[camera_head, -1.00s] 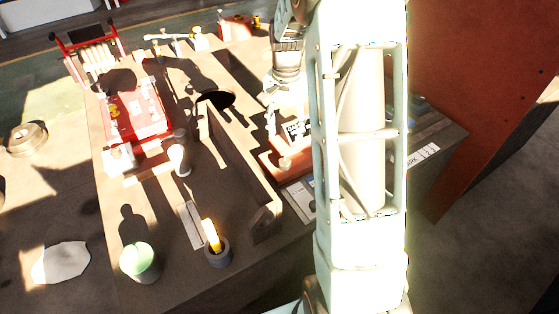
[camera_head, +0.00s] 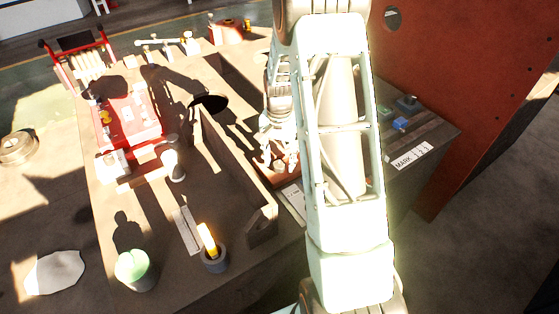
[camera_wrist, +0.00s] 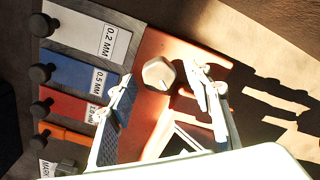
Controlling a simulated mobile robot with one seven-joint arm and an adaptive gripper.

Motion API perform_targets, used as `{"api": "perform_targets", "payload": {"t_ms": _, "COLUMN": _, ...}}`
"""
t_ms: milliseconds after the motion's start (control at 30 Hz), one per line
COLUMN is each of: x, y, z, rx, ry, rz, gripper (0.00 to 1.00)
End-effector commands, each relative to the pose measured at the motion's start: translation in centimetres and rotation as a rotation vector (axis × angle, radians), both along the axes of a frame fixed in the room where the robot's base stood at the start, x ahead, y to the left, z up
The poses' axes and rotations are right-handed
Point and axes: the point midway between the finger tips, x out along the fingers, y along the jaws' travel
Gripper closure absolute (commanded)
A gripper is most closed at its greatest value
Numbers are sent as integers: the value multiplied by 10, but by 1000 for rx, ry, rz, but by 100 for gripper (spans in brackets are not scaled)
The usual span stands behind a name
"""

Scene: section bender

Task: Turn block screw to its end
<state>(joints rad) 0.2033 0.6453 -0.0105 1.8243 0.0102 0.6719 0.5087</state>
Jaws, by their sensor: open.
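In the wrist view, a grey hexagonal screw head (camera_wrist: 158,73) stands on an orange-red block (camera_wrist: 160,45). I take it for the block screw. My gripper (camera_wrist: 159,76) is open, with one finger to the left of the screw head and one to its right. Neither finger clearly touches it, and I cannot tell how far down the fingertips reach along it. In the head view, my gripper (camera_head: 278,158) is low over the red block (camera_head: 268,172) beside the long table wall. The screw is hidden there behind my gripper and arm.
The wrist view shows a rack of labelled plates, including 0.2 MM (camera_wrist: 90,35) and 0.5 MM (camera_wrist: 72,72), with dark knobs. In the head view, a long upright wall (camera_head: 230,170), a green cup (camera_head: 134,268) and a yellow-handled tool (camera_head: 207,238) stand left of my arm.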

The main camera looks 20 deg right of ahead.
Motion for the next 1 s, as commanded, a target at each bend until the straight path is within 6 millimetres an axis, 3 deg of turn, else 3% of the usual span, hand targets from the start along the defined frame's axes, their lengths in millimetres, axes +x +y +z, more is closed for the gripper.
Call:
{"api": "perform_targets", "payload": {"t_ms": 233, "x": 0, "y": 0, "z": 0, "rx": 0, "ry": 0, "rz": 0, "gripper": 56}}
{"api": "perform_targets", "payload": {"t_ms": 600, "x": 0, "y": 0, "z": 0, "rx": 0, "ry": 0, "rz": 0, "gripper": 96}}
{"api": "perform_targets", "payload": {"t_ms": 1000, "x": 0, "y": 0, "z": -1, "rx": -1, "ry": -1, "rz": 92, "gripper": 96}}
